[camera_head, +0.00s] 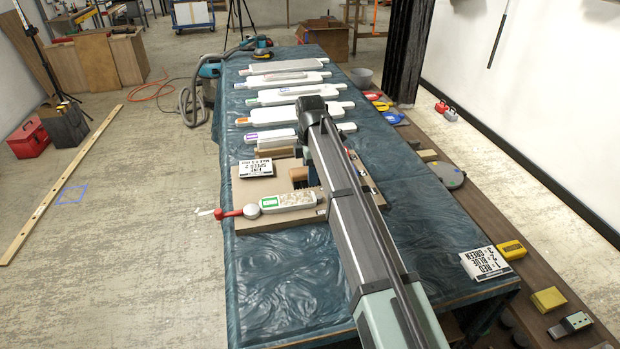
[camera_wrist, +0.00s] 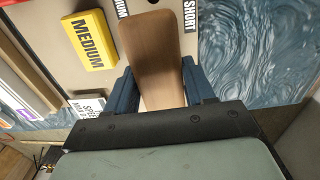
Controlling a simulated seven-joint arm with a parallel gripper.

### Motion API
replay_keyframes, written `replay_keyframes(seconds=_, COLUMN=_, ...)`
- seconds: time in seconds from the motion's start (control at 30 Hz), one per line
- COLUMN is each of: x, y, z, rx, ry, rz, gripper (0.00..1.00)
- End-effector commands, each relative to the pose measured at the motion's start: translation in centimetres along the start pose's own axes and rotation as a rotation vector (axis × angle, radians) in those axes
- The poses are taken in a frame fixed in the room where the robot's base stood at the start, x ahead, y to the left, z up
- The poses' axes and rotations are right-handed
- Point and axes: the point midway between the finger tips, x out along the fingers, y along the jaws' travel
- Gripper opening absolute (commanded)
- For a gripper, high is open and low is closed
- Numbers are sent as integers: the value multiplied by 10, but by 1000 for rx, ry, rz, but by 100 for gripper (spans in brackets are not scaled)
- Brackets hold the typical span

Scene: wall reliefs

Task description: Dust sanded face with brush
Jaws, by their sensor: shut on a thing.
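My gripper (camera_wrist: 162,88) shows in the wrist view with its two blue fingers on either side of a flat brown wooden piece (camera_wrist: 153,48), which looks like the brush handle. In the head view my gripper (camera_head: 311,165) is over the board, largely hidden by my arm. A white panel (camera_head: 295,200) with a speckled, dusty-looking face and a green mark lies on the board (camera_head: 280,222), nearer the camera than my gripper. A red-handled piece with a round pale end (camera_head: 232,212) adjoins its left end.
Several white panels (camera_head: 290,92) lie in a row farther along the blue-covered table (camera_head: 270,280). A yellow MEDIUM block (camera_wrist: 89,39) lies beside the held piece. A colour-code sign (camera_head: 486,262) lies near the right edge. The near left of the table is clear.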

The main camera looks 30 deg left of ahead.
Motion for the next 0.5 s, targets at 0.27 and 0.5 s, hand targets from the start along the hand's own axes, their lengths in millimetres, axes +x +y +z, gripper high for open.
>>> replay_keyframes(seconds=0.27, x=-22, y=0, z=0, rx=0, ry=0, rz=1, gripper=29)
replay_keyframes(seconds=0.5, x=-24, y=0, z=0, rx=0, ry=0, rz=0, gripper=29)
